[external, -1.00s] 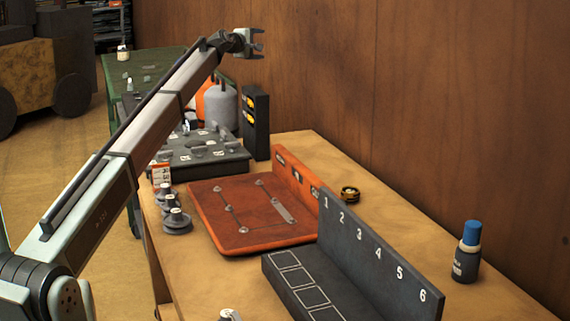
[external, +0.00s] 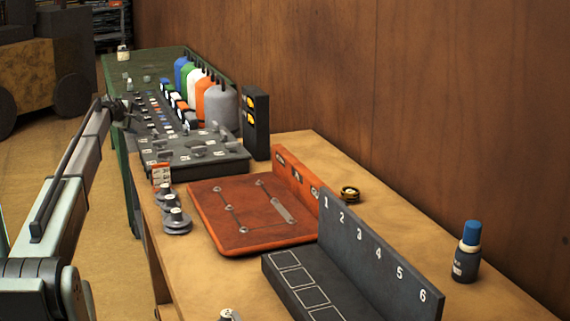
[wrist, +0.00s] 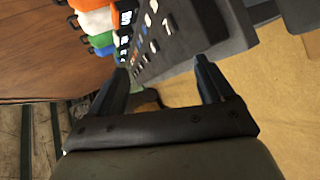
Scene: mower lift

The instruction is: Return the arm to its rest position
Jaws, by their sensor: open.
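My arm (external: 75,180) rises at the left of the external view, beside the tables and over the floor. My gripper is at its far end, near the edge of the green table, small and partly hidden there. In the wrist view my gripper (wrist: 163,82) shows two dark fingers spread apart with nothing between them. The floor and the edge of a dark control panel (wrist: 185,40) lie beyond the fingers.
The wooden table (external: 400,240) holds an orange board (external: 245,205), a numbered black rack (external: 370,250), stacked grey discs (external: 176,220) and a blue-capped bottle (external: 467,255). A yellow machine (external: 45,75) stands at the back left.

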